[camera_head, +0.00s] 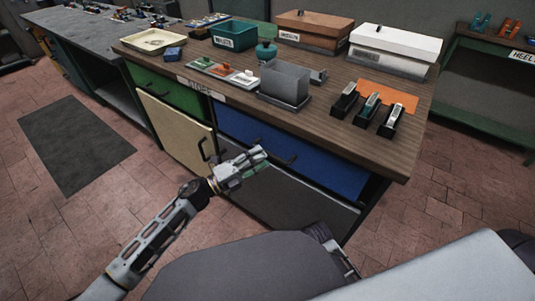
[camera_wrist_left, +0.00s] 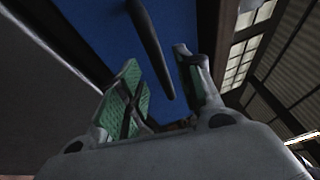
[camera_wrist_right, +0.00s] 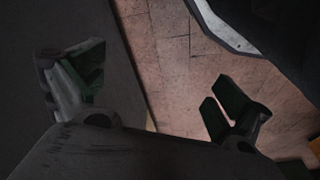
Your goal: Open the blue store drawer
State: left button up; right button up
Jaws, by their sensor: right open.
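The blue store drawer (camera_head: 325,172) is shut in the front of the wooden-topped bench. Its dark bar handle (camera_head: 287,160) is partly behind my left gripper (camera_head: 261,158). In the left wrist view the blue drawer front (camera_wrist_left: 172,20) lies ahead, and the handle (camera_wrist_left: 150,45) shows in the gap between the two open fingers of my left gripper (camera_wrist_left: 156,68). The fingers look apart from the handle, but I cannot tell how deep it sits between them. My right gripper (camera_wrist_right: 155,82) is open and empty beside a dark surface, above the floor.
A green drawer (camera_head: 168,88) and a cream door (camera_head: 175,128) are left of the blue drawer; a dark grey panel (camera_head: 290,195) is below it. The bench top (camera_head: 330,125) carries a grey bin (camera_head: 285,82), boxes and several small clamps.

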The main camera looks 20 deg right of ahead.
aim_at(267, 152)
pick_arm(q)
jog(key=shift+x, duration=1.9)
grip_shut()
